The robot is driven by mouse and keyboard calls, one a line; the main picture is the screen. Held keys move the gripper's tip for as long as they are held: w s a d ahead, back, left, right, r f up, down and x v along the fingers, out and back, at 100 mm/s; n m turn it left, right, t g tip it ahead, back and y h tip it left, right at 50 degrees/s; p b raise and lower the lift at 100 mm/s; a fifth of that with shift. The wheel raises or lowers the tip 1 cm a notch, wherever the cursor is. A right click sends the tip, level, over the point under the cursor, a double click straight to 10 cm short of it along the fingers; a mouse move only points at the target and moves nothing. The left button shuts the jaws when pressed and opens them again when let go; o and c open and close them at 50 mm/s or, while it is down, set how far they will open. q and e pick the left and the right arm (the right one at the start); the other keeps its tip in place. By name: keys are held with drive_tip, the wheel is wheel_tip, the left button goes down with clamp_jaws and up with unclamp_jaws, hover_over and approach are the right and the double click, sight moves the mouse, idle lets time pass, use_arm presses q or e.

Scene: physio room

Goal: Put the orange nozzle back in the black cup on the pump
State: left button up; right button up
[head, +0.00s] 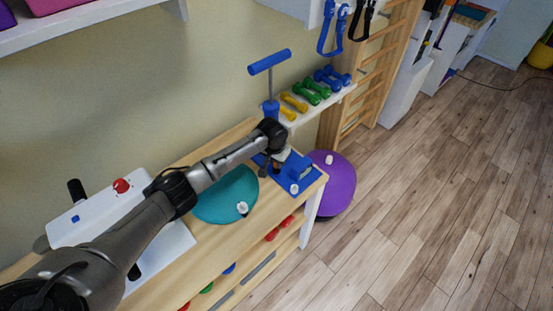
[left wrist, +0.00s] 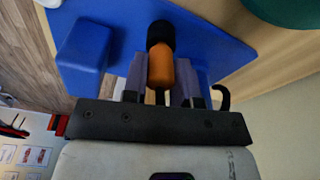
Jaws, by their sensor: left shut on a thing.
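The blue pump (head: 269,62) stands at the far right end of the wooden bench, its T-handle raised and its blue base (head: 307,182) flat on the top. My left gripper (head: 274,173) is low over that base, beside the pump's barrel. In the left wrist view, my left gripper (left wrist: 158,92) is shut on the orange nozzle (left wrist: 160,68). The black cup (left wrist: 160,33) shows directly beyond the nozzle's far end, over the blue base. The two overlap in this view, and I cannot tell whether the nozzle is inside the cup. My right gripper is out of view.
A teal cushion (head: 226,196) lies on the bench (head: 240,225) left of the pump, under my arm. A purple ball (head: 335,190) is beyond the bench end. A shelf with several dumbbells (head: 312,93) is behind. A blue block (left wrist: 84,58) rises beside the gripper.

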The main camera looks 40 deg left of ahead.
use_arm(q)
drive_tip(key=o, duration=1)
drive_tip(key=shift+o, duration=0.2)
drive_tip(key=shift+r+p, duration=0.75)
drive_tip(key=shift+p, duration=0.2)
wheel_tip(320, 180, up, 5)
drive_tip(key=p, duration=0.5)
drive_tip(key=shift+f+p, duration=0.15)
drive_tip(key=shift+p, duration=0.25)
drive_tip(key=shift+r+p, duration=0.3)
drive_tip(key=shift+p, duration=0.1)
